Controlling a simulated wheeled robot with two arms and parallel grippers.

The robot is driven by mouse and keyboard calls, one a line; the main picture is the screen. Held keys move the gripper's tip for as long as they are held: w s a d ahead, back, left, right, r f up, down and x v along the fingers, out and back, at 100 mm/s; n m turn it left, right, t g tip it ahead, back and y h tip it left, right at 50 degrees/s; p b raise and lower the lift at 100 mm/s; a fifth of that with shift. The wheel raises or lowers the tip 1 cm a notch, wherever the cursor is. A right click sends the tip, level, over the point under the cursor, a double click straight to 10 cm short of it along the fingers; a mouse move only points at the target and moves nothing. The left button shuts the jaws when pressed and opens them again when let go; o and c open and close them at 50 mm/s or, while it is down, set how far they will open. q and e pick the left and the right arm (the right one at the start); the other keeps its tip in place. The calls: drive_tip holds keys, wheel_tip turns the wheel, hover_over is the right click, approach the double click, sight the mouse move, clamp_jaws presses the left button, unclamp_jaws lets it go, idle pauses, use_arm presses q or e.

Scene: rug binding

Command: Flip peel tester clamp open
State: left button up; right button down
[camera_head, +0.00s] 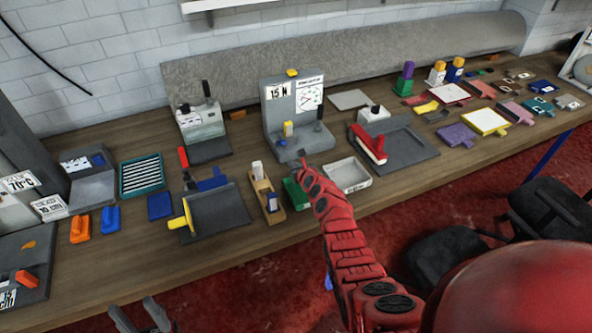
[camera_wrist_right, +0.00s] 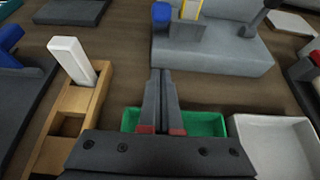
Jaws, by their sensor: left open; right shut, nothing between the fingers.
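The peel tester (camera_head: 281,92) is a grey L-shaped stand with a "15 N" label and a dial on its upright. It stands at the middle back of the bench. On its base are a small yellow and blue clamp piece (camera_head: 287,130) and a dark lever (camera_head: 318,128). In the right wrist view the base (camera_wrist_right: 225,58) shows ahead, with a blue knob (camera_wrist_right: 161,15) and the lever (camera_wrist_right: 262,17). My right gripper (camera_head: 302,158) is shut and empty, just in front of the base; whether it touches is unclear. My left gripper (camera_head: 142,318) is open at the bottom edge, away from the tester.
A green tray (camera_wrist_right: 205,122) lies under my right gripper. A wooden holder (camera_wrist_right: 95,95) with a white block is on its left, and a white tray (camera_wrist_right: 275,145) on its right. A red-handled device (camera_head: 368,142) stands right of the tester. Other tools crowd the bench.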

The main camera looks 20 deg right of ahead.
sight(280, 143)
drive_tip(key=b+x, duration=0.3)
drive_tip(key=shift+w+f, duration=0.2)
drive_tip(key=shift+f, duration=0.15)
drive_tip(key=w+r, duration=0.2)
drive_tip(key=r, duration=0.1)
drive_tip(key=shift+r+p, duration=0.15)
drive_tip(key=shift+p, duration=0.2)
drive_tip(key=shift+w+r, duration=0.15)
drive_tip(key=shift+r, duration=0.05)
drive_tip(key=shift+w+a, duration=0.1)
drive_tip(key=shift+w+r+g, duration=0.15)
drive_tip(key=shift+w+g, duration=0.05)
drive_tip(key=shift+g, duration=0.1)
drive_tip(key=shift+w+r+g+p, duration=0.1)
drive_tip(key=shift+r+g+p, duration=0.2)
drive_tip(key=shift+p, duration=0.15)
